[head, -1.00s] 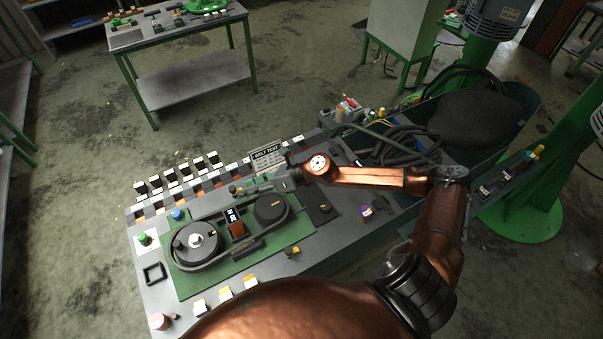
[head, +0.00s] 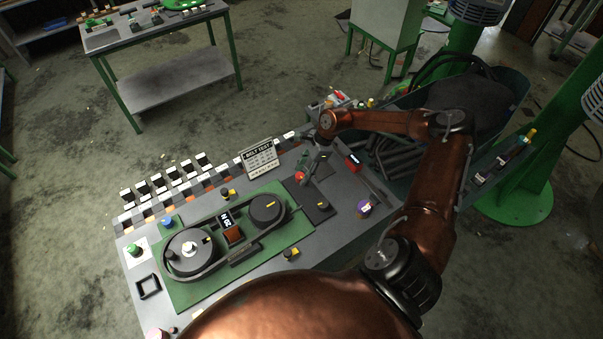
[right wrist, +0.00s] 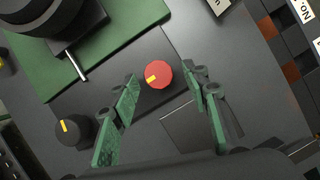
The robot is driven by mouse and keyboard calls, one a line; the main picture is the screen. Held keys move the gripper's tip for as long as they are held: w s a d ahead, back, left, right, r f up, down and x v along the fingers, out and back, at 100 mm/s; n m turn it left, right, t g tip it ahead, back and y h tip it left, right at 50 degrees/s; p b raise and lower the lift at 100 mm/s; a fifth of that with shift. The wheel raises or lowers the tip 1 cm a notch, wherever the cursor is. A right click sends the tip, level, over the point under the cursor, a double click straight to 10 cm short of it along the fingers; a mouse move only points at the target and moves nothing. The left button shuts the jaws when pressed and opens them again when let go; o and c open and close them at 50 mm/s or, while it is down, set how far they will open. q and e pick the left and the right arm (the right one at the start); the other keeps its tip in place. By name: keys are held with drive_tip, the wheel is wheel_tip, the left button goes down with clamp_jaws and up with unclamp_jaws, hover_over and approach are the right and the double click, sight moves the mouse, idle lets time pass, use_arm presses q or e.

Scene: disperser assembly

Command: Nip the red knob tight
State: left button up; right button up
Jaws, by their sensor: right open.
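The red knob (right wrist: 158,75) is a small round cap with a yellow pointer mark, seen from above in the right wrist view. It also shows in the head view (head: 299,176) on the grey bench top, right of the green belt plate. My right gripper (right wrist: 162,88) is open and empty. Its two green-padded fingers point toward the knob, with the knob lying between and slightly beyond their tips, not gripped. In the head view the right gripper (head: 307,172) points down at the knob. My left gripper is not in view.
A black knob with a yellow mark (right wrist: 70,130) stands close to the left finger. The green plate (head: 185,293) carries two belt pulleys. A "BELT TEST" sign (head: 261,158) stands behind. A purple-topped knob (head: 364,207) is to the right.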

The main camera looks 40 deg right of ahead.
drive_tip(key=shift+w+a+f, duration=0.1)
drive_tip(key=shift+a+f, duration=0.15)
drive_tip(key=shift+f, duration=0.2)
clamp_jaws()
idle(0.3)
